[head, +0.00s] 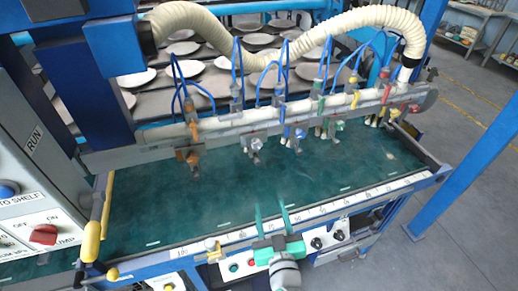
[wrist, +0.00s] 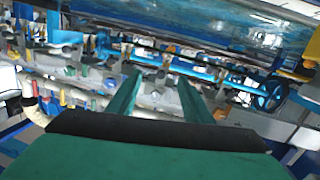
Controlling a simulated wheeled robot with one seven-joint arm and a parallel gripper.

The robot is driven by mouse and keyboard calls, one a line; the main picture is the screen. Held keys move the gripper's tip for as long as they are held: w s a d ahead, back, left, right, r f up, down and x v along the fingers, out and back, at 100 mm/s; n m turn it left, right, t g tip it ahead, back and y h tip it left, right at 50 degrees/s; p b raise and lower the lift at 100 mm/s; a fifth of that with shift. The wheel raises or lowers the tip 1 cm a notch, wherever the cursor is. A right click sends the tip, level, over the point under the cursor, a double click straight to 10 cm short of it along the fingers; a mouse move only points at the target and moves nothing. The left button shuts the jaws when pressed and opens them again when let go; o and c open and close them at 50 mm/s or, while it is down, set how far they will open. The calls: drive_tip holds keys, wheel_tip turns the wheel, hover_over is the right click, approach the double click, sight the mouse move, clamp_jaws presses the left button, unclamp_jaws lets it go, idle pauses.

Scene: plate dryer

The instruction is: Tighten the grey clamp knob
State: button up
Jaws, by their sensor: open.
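A row of clamps hangs from the long rail over the green bed. One of them, with a pale grey knob (head: 255,145), hangs left of the blue one and looks like the grey clamp knob. My gripper (head: 271,207) is open and empty over the front edge of the bed, its two green fingers pointing toward the rail. It is apart from the knob, in front of it and slightly right. In the wrist view my gripper (wrist: 160,79) spreads in front of a cluttered row of fittings; which one there is the grey knob I cannot tell.
Neighbouring clamps have orange (head: 193,158), blue (head: 298,134) and green (head: 338,126) knobs. A ribbed hose (head: 270,56) and blue tubes rise above the rail. A control box (head: 35,190) with a red switch stands at left. The green bed (head: 150,210) is mostly bare.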

sight(258, 146)
drive_tip(key=w+r+n+y, duration=0.35)
drive_tip(key=w+r, duration=0.25)
drive_tip(key=r, duration=0.4)
drive_tip(key=shift+n, duration=0.25)
drive_tip(key=x, duration=1)
drive_tip(key=shift+w, duration=0.25)
drive_tip(key=shift+c, duration=0.7)
drive_tip(key=c, duration=0.9)
